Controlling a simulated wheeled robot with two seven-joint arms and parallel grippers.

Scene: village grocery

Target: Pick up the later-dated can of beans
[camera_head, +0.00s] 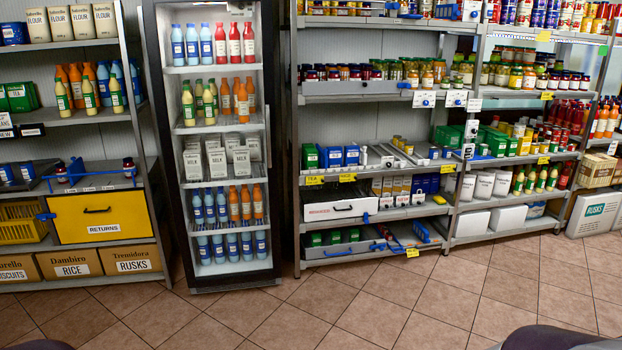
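No can can be read as beans from here, and no date can be read. Many small cans (515,12) stand on the top right shelves, with their labels too small to read. A shelf label (31,131) at the left edge shows only part of a word, perhaps ending in "ANS", with no can visible at it. Neither of my grippers is in view; only dark rounded parts, likely mine, show at the bottom edge.
A glass-fronted fridge (276,150) with bottles and milk cartons stands left of centre. A yellow returns box (100,218) is on the left shelf unit. Shelving (445,215) fills the right. The tiled floor (400,285) in front is clear.

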